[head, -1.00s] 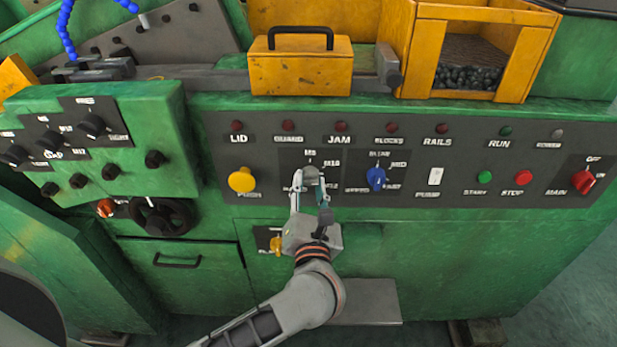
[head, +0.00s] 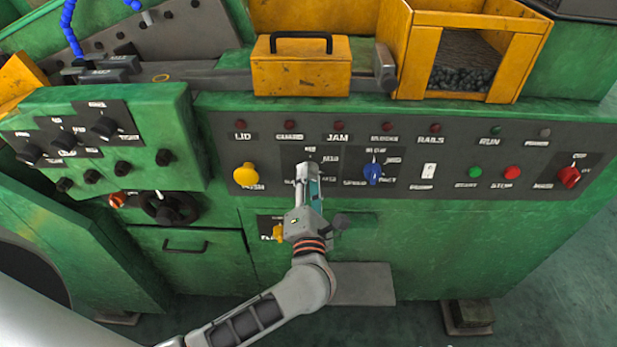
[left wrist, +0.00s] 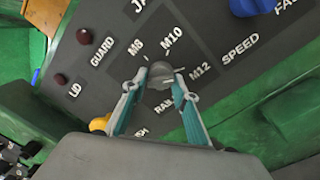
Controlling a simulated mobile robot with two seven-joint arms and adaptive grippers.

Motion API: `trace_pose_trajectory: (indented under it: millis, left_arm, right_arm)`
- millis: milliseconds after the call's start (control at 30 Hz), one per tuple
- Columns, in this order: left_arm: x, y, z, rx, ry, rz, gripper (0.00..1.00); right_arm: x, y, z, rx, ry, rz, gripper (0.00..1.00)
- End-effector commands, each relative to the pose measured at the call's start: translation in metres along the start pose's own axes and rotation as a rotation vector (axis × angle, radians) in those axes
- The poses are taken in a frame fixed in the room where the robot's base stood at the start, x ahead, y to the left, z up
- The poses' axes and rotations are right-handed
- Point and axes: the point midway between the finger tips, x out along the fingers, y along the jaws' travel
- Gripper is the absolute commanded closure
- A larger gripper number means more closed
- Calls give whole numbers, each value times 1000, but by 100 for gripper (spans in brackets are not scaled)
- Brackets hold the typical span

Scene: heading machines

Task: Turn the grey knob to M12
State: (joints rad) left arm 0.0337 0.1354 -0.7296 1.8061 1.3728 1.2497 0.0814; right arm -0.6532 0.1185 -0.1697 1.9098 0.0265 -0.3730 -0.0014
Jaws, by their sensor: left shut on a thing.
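The grey knob (left wrist: 161,72) sits on the dark panel, with the labels M8, M10 and M12 around it in the left wrist view. In the head view only a little of it shows above my fingertips. My left gripper (head: 309,172) is shut on the knob, and its two fingers (left wrist: 158,86) lie on either side of it in the left wrist view. The M12 label (left wrist: 202,72) is to the right of the knob. I cannot tell clearly which mark the knob points to. My right gripper is not in view.
A yellow button (head: 246,175) is left of the knob and a blue knob (head: 372,173) is right of it. A yellow handle (head: 279,232) is below.

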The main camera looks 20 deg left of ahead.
Motion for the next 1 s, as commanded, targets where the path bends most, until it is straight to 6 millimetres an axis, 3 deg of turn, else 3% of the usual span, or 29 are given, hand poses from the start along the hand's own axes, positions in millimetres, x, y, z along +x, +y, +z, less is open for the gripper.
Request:
trace_pose_trajectory:
  millis: [333, 367, 400, 767, 1000]
  left_arm:
    - [-2, -3, 0, 3, 0, -6, 93]
    - [-2, -3, 0, 3, 0, -6, 64]
    - [-2, -3, 0, 3, 0, -6, 56]
    - [-2, -1, 0, 1, 0, -3, 56]
    - [-33, -2, 0, 0, 1, -6, 56]
  right_arm:
    - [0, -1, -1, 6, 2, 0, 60]
    - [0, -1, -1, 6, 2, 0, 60]
    - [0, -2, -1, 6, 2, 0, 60]
    - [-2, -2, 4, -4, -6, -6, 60]
    - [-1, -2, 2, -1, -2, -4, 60]
